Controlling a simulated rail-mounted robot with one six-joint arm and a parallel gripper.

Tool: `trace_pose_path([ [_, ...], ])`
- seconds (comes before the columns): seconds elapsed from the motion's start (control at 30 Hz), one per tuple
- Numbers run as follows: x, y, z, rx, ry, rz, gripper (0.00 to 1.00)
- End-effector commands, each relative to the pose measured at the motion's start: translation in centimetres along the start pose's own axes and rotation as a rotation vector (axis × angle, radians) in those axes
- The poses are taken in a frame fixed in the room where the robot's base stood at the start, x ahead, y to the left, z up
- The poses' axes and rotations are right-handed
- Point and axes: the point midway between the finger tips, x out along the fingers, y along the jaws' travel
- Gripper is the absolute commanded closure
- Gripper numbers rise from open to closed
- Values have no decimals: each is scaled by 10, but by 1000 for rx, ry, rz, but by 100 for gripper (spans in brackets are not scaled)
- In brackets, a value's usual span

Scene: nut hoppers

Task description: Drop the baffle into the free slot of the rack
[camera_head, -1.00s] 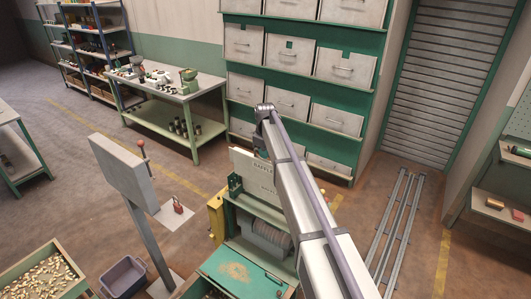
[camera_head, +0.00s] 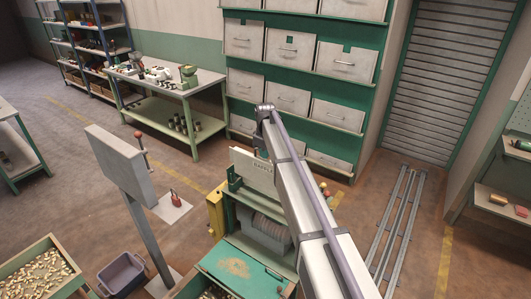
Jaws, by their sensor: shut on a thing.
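The baffle (camera_head: 247,164) is a pale flat plate with dark lettering. It stands upright at the back of the green machine (camera_head: 232,246), partly behind my arm. Its lower edge is hidden by the machine, so I cannot tell whether it sits in a slot. My arm crosses from the lower right and bends down behind itself near the baffle's top right. My gripper is hidden behind the arm.
A grey console (camera_head: 122,163) on a post stands left of the machine. A bin of nuts (camera_head: 38,272) and a grey tub (camera_head: 123,274) are at lower left. Drawers (camera_head: 285,97) rise behind. Rails (camera_head: 398,225) run along the floor at right, which looks clear.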

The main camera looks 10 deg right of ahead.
Motion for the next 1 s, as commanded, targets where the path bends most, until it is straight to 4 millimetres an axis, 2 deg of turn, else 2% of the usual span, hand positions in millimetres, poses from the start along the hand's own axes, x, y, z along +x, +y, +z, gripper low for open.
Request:
trace_pose_path([
  [0.03,7,0,0,0,0,0,100],
  [0.7,48,0,0,0,0,0,100],
  [1.0,51,0,0,0,0,0,100],
])
